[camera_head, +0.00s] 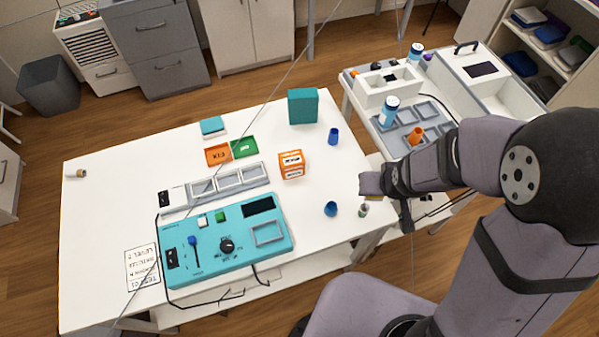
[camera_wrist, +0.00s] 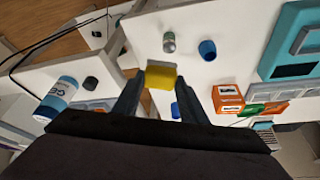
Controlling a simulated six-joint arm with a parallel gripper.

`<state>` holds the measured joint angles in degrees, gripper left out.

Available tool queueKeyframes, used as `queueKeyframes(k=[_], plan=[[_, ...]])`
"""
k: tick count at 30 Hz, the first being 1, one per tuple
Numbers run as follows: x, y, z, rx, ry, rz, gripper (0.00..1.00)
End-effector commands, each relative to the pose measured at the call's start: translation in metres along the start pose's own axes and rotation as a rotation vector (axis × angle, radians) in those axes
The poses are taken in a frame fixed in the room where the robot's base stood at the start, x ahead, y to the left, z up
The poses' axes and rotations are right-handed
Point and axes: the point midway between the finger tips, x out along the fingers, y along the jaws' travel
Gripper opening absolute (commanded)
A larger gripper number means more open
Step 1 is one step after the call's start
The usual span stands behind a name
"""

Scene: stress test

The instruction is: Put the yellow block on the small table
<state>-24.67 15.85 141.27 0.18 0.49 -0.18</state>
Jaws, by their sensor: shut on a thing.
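The yellow block (camera_wrist: 161,77) is held between the two fingertips of my gripper (camera_wrist: 160,84) in the wrist view. My gripper is shut on it. In the head view my gripper (camera_head: 378,186) is above the right edge of the large white table (camera_head: 110,190), and the block (camera_head: 369,184) shows small at its tip. A smaller white table (camera_head: 349,82) stands to the right of the large one. It carries a grey tray, bottles and a white case. My arm hides part of this smaller table.
A blue cup (camera_head: 330,209) and a small grey-green can (camera_head: 363,210) stand near the gripper. An orange box (camera_head: 291,165), a blue cylinder (camera_head: 333,136) and a teal panel (camera_head: 225,240) are on the large table. A blue-white bottle (camera_head: 389,112) and orange cone (camera_head: 416,135) stand on the smaller one.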

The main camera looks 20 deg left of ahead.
Motion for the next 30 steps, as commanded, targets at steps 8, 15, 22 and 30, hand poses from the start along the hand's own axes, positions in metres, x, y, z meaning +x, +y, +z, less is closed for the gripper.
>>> queueKeyframes(k=[8,15,22,30], plan=[[0.04,-0.131,-0.006,-0.319,0.006,-0.133,0.13],[0.046,-0.233,-0.007,-0.542,0.006,-0.225,0.13],[0.036,-0.292,-0.023,-0.614,0.006,-0.255,0.13],[0.013,-0.299,-0.069,-0.502,0.005,-0.207,0.13]])
